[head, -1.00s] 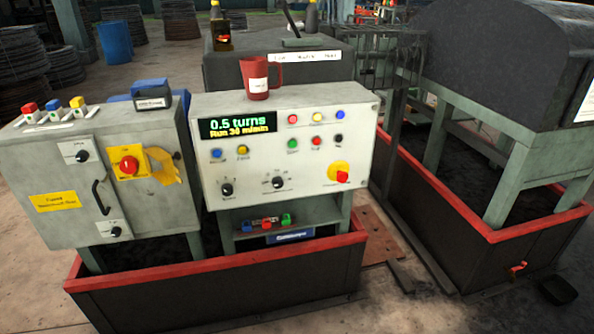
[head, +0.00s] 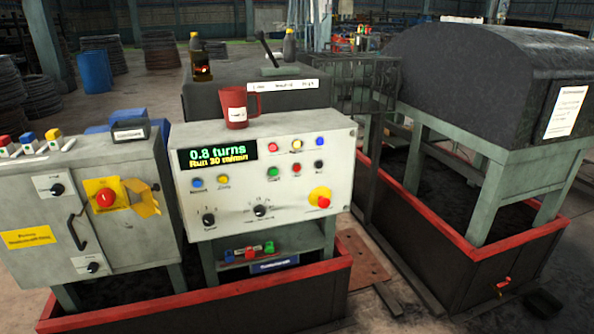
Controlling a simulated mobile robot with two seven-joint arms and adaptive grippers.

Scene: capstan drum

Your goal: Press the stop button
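The control panel (head: 285,215) is a pale box in the middle of the head view. Its display (head: 217,157) reads 0.8 turns and Run 30 m/min. A small red button (head: 296,168) sits between a green button (head: 273,173) and a black one (head: 319,166); their labels are too small to read. A large red mushroom button (head: 323,202) on a yellow base is at the panel's lower right. Another red knob (head: 105,198) on a yellow plate is on the left cabinet (head: 130,240). Neither of my grippers is in view.
A red mug (head: 236,108) stands on top of the panel. Small padlock-like items (head: 249,251) lie on the shelf below. Red-rimmed trays (head: 240,292) surround the machine bases. A dark hooded machine (head: 480,80) stands at the right. The panel's front is unobstructed.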

